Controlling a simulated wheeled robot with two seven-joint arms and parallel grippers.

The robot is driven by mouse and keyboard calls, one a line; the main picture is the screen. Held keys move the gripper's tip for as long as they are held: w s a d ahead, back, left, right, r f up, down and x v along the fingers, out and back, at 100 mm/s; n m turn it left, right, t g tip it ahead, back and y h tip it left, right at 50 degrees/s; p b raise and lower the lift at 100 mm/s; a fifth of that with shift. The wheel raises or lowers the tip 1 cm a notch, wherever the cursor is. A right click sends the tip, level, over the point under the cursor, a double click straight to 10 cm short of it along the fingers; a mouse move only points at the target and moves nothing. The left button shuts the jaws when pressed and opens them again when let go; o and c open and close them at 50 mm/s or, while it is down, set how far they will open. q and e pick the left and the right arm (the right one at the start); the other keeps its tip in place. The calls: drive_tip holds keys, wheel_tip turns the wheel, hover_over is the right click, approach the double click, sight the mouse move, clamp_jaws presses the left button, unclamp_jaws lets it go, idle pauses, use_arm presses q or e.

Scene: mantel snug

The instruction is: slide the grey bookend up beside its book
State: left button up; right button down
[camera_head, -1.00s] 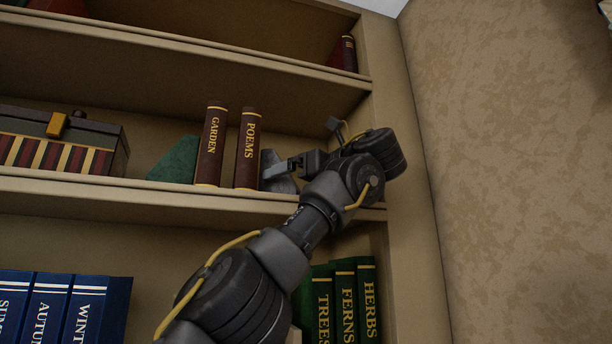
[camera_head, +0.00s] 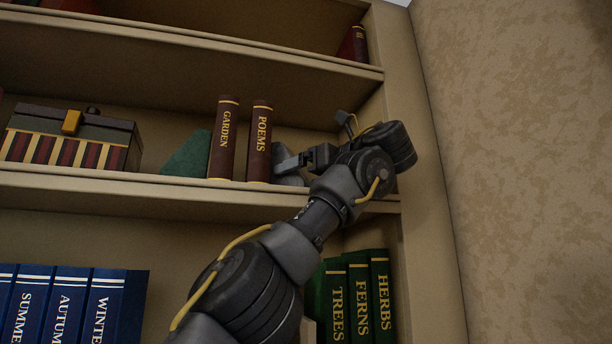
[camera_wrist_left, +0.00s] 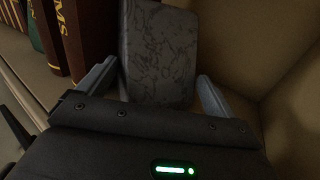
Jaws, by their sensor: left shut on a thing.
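The grey bookend (camera_head: 290,177) stands on the middle shelf just right of the brown POEMS book (camera_head: 259,142). In the left wrist view the bookend (camera_wrist_left: 160,50) is a grey mottled slab between the fingers, and the POEMS book (camera_wrist_left: 84,35) is at its left. My left gripper (camera_head: 292,162) is shut on the bookend and partly hides it in the head view. It shows in the wrist view too (camera_wrist_left: 155,90). One finger lies on the side towards the book. I cannot tell whether bookend and book touch. My right gripper is not in view.
The brown GARDEN book (camera_head: 223,140) stands left of POEMS, with a small gap between. A green wedge-shaped piece (camera_head: 187,157) is beside it, then a striped box (camera_head: 70,140). The bookcase's side wall (camera_head: 425,170) is close right of my wrist. Green books (camera_head: 358,295) stand below.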

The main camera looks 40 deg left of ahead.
use_arm(q)
drive_tip(key=shift+s+d, duration=0.1)
drive_tip(key=shift+s, duration=0.15)
drive_tip(key=shift+s+d, duration=0.25)
drive_tip(key=shift+s, duration=0.4)
drive_tip(key=o, duration=1.4)
drive_tip(key=shift+w, duration=0.1)
drive_tip(key=shift+c, duration=0.2)
drive_tip(key=d, duration=1)
drive_tip(key=shift+s+d, duration=0.2)
drive_tip(key=shift+d, duration=0.15)
